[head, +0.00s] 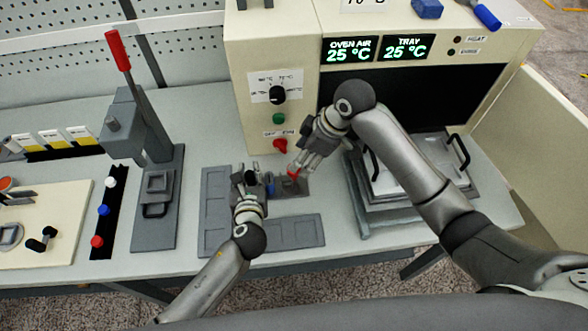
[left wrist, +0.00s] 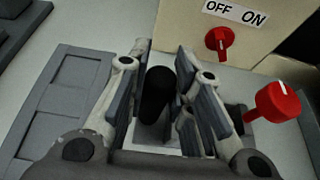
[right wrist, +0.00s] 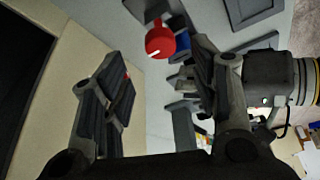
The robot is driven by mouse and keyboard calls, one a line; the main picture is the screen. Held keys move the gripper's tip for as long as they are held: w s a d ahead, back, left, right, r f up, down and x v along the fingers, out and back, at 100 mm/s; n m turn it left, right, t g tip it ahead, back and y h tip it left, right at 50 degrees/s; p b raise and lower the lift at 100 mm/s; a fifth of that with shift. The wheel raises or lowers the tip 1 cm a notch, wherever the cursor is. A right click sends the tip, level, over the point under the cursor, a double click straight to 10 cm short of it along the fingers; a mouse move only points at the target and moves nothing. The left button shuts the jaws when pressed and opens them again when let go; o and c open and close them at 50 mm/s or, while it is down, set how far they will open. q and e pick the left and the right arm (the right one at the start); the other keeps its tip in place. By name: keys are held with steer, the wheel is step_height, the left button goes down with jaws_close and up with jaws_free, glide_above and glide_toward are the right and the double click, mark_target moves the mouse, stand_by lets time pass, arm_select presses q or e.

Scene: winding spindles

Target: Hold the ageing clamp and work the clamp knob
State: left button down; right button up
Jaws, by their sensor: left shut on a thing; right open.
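The ageing clamp (head: 290,190) sits on the grey fixture plate (head: 212,200) in front of the oven. Its red clamp knob (head: 293,174) has a white mark and shows large in the left wrist view (left wrist: 273,102). My left gripper (head: 253,178) is shut on the clamp, with a black grip (left wrist: 157,95) between its fingers; the fingers hide much of the clamp body. My right gripper (head: 305,163) is open beside the knob. In the right wrist view the knob (right wrist: 160,40) lies beyond the open fingers, nearer the right-hand finger, with a blue part (right wrist: 180,50) beside it.
The oven's red OFF/ON switch (head: 280,146) is just behind the clamp. A metal tray (head: 405,165) on a stand is at the right, close to my right forearm. A lever press (head: 155,185) with a red handle stands at the left. Bare bench lies between the press and fixture plate.

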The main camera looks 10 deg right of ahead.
mark_target(294, 174)
steer(key=shift+x, duration=2.85)
steer(key=shift+s, duration=0.1)
steer(key=c, duration=1.2)
steer(key=shift+o, duration=0.2)
steer(key=m+t, duration=0.1)
steer(key=m, duration=0.2)
steer(key=shift+h, duration=0.3)
steer(key=m+t+h, duration=0.1)
steer(key=m, duration=0.3)
steer(key=shift+m, duration=0.4)
steer(key=m+h, duration=0.1)
steer(key=m, duration=0.2)
steer(key=shift+m+t+h, duration=0.4)
steer(key=shift+d+m+h, duration=0.15)
steer(key=shift+m+h, duration=0.15)
steer(key=shift+m, duration=0.3)
